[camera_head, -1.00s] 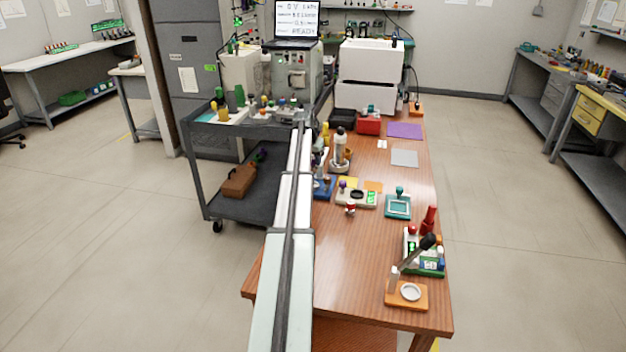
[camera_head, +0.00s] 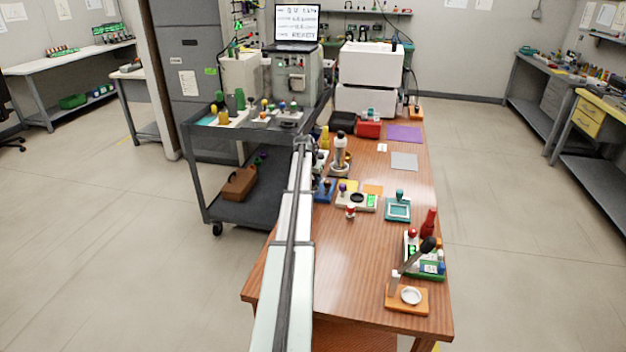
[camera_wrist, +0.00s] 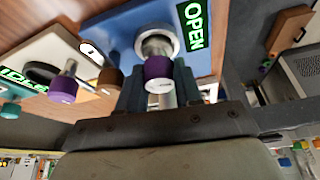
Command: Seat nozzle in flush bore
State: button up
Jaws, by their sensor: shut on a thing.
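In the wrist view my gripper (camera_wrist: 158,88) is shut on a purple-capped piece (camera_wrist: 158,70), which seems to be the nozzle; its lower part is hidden. The piece lies in front of a silver ring around a bore (camera_wrist: 157,40) on a blue plate (camera_wrist: 112,32) with a green "OPEN" sign (camera_wrist: 195,25). I cannot tell whether the piece is inside the bore or only near it. In the head view the blue plate (camera_head: 325,190) shows beside my arm, and my gripper is mostly hidden there.
A pale base (camera_head: 352,201) with a purple knob and green display stands right of the blue plate. A red-and-white piece (camera_head: 350,211) and a teal fixture (camera_head: 398,206) are near. A grey cart (camera_head: 205,160) stands left.

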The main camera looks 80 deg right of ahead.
jog(key=o, duration=1.1)
jog(key=v, duration=1.2)
jog(key=shift+r, duration=0.1)
